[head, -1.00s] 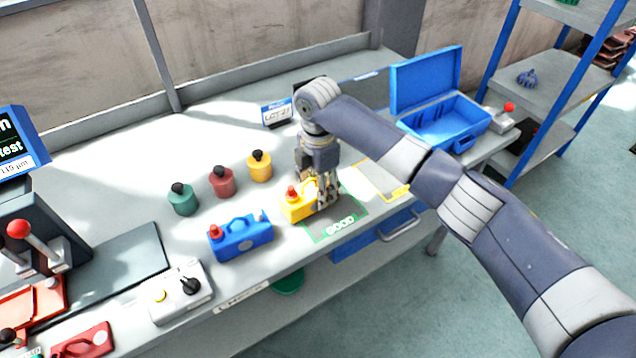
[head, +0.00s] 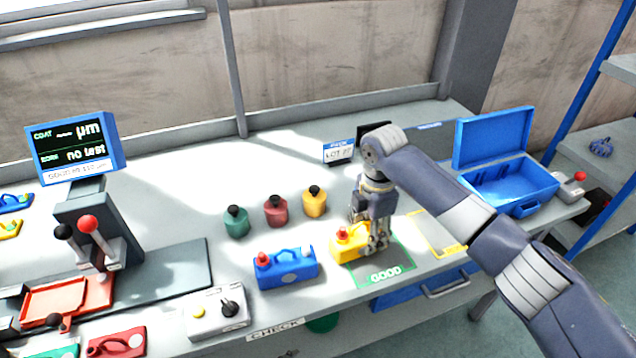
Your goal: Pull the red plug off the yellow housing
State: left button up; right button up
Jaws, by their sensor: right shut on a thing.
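The yellow housing (head: 346,248) lies on the bench at the green-outlined GOOD mat. A red plug (head: 341,232) shows on top of its left end. My right gripper (head: 378,246) points down at the housing's right part and is shut on it; its fingers hide that end. The red plug stands clear of the fingers, to their left. A blue housing (head: 287,272) with its own red plug (head: 262,257) lies to the left of the yellow one. My left gripper is not in view.
Green (head: 236,221), red (head: 275,211) and yellow bottles (head: 314,202) stand behind the housings. A control box (head: 215,315) is at the front. An open blue case (head: 508,190) stands at the right. A gauge with a screen (head: 75,146) and a red tray (head: 66,300) are at the left.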

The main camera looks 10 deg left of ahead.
pick_arm(q)
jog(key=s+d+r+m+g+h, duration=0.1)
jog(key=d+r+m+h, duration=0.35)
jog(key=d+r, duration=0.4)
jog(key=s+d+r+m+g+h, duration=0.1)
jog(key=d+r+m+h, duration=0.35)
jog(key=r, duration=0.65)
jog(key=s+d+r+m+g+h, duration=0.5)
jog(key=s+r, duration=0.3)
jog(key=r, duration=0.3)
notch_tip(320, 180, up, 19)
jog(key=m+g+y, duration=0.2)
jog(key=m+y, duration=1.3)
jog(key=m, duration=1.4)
send_over(342, 228)
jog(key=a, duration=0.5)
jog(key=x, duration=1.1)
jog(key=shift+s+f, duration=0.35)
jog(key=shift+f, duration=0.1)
